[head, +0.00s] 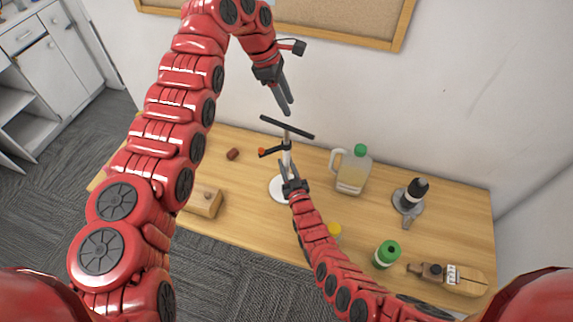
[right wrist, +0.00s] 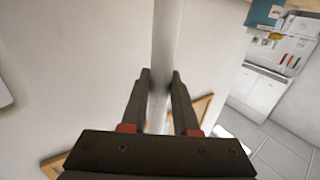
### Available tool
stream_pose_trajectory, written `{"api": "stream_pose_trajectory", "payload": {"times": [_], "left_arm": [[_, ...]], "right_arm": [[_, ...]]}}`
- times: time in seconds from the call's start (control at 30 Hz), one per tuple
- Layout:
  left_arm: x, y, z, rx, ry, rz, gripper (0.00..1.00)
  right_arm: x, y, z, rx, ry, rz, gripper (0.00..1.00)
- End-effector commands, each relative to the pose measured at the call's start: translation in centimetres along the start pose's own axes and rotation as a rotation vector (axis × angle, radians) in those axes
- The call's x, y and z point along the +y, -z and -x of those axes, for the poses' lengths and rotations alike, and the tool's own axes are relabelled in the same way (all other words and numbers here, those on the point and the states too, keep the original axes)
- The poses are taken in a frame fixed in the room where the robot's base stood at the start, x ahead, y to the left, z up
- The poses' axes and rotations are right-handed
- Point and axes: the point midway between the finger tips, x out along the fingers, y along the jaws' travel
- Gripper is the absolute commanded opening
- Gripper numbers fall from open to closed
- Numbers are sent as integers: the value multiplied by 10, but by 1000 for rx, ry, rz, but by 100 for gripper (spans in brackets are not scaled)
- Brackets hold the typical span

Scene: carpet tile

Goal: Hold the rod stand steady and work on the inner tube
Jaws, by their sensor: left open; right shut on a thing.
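The rod stand has a round white base (head: 277,190) on the table. Its upright pole carries a dark crossbar (head: 300,132) on top, and a small side arm with an orange knob (head: 262,152) points left. A thinner section, perhaps the inner tube (head: 286,139), shows just under the crossbar. My right gripper (head: 291,180) is shut on the rod stand low on its pole. In the right wrist view the pale pole (right wrist: 166,45) runs between both fingers. My left gripper (head: 288,111) is open and empty, pointing down just above the crossbar, seemingly apart from it.
A jug with a green cap (head: 352,172) stands right of the stand. Farther right are a black-topped device (head: 412,197), a green-lidded container (head: 387,253) and a brown bottle (head: 433,271). A wooden block (head: 204,201) and small brown piece (head: 233,154) lie left. The wall is behind.

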Motion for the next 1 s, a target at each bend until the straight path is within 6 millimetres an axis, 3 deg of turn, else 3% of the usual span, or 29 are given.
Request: {"api": "stream_pose_trajectory", "payload": {"times": [0.3, 0.7, 1.0], "left_arm": [[14, 2, -10, 189, 10, -160, 45], [14, 8, -15, 347, 57, -328, 45], [13, 20, -50, 345, 62, -327, 45]], "right_arm": [[0, 1, 0, 2, 0, 0, 0], [0, 1, 0, 2, 0, 0, 0], [0, 1, 0, 2, 0, 0, 0]]}}
